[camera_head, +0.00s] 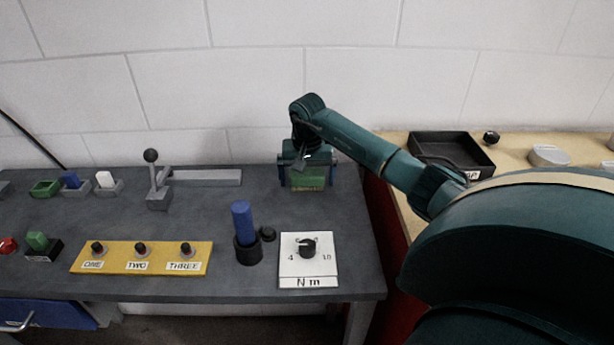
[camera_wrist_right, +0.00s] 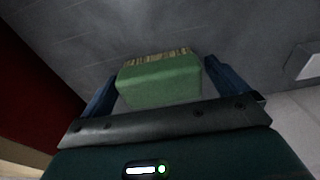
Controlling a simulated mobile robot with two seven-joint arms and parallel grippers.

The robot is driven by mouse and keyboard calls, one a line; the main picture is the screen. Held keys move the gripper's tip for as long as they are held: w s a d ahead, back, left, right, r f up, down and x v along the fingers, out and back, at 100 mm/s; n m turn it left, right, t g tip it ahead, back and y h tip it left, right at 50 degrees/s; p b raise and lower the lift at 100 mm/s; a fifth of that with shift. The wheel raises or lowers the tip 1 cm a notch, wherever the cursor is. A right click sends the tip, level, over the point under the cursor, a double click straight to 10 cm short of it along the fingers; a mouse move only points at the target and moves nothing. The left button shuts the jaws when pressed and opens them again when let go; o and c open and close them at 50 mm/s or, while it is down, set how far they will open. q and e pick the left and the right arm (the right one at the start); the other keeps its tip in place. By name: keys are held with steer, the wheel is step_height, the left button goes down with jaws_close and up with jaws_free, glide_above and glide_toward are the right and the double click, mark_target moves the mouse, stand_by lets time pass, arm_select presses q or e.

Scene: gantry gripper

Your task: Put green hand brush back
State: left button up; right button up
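The green hand brush (camera_head: 308,180) is at the back right of the grey workbench, with its tan bristles on the lower side. In the right wrist view the green brush body (camera_wrist_right: 160,85) lies between the two blue fingers. My right gripper (camera_head: 307,178) reaches down over the brush from above, one finger on each side. The fingers look spread, with a narrow gap to the brush at the right finger in the wrist view. Whether the bristles touch the bench cannot be told. My left gripper is not in view.
On the workbench (camera_head: 350,205) stand a grey lever (camera_head: 153,180), a yellow switch panel (camera_head: 120,262), a blue cylinder in a black holder (camera_head: 247,252) and a white dial plate (camera_head: 309,275). A black tray (camera_head: 452,150) is on the wooden surface at right. A white wall closes the back.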

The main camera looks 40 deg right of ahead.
mark_target(307, 177)
step_height(307, 177, up, 12)
steer(key=s, duration=0.1)
steer(key=shift+a+r+b, duration=0.15)
steer(key=shift+a+b, duration=0.2)
steer(key=shift+a, duration=0.1)
steer(key=shift+s+a, duration=0.1)
stand_by(0.6)
